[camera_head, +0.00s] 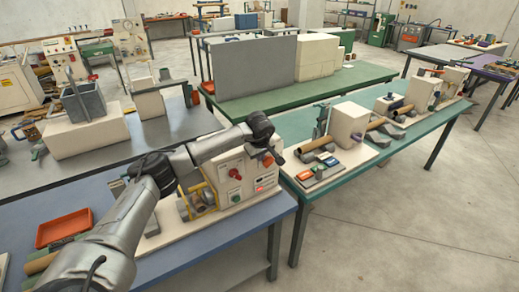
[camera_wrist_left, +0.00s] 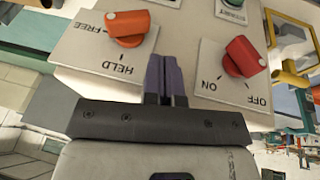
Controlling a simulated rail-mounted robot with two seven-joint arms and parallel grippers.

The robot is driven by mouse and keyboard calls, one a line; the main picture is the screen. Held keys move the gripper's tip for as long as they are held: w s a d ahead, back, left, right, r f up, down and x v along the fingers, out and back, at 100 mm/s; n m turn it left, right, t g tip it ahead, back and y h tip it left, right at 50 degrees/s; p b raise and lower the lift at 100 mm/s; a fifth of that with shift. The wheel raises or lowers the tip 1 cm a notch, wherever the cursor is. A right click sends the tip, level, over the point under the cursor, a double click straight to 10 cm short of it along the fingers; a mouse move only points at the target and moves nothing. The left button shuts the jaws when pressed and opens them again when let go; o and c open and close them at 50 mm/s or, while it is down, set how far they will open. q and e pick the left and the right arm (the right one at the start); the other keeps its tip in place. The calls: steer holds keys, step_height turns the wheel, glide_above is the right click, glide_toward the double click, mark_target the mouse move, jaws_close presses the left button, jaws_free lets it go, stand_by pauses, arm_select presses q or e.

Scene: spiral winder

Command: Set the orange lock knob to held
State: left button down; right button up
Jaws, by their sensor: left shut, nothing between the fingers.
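The orange lock knob (camera_wrist_left: 128,26) is at the upper left of the left wrist view, on a white plate marked FREE and HELD. Its bar lies roughly across the picture, its left end near the FREE mark; HELD reads below it. In the head view the orange knob (camera_head: 267,160) is on the pale machine's panel, close to my left gripper. My left gripper (camera_wrist_left: 166,78) is shut and empty, its purple fingertips at the panel, just below and right of the knob. I cannot tell whether they touch the panel. My right gripper is in neither view.
A red ON/OFF knob (camera_wrist_left: 243,57) sits right of my fingers; a green button (camera_wrist_left: 232,4) is above. The winder box (camera_head: 232,182) stands on a blue bench (camera_head: 190,250). An orange tray (camera_head: 64,228) lies at left. A teal bench (camera_head: 420,130) adjoins at right.

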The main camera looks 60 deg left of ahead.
mark_target(268, 161)
arm_select(q)
steer(key=shift+w+a+f, duration=0.1)
steer(key=shift+w+f, duration=0.25)
steer(key=shift+f, duration=0.3)
steer(key=shift+w+d+f, duration=0.1)
steer(key=shift+w+f, duration=0.2)
steer(key=shift+f, duration=0.4)
steer(key=shift+w+a+f, duration=0.1)
steer(key=shift+w+f, duration=0.25)
steer(key=shift+f, duration=0.3)
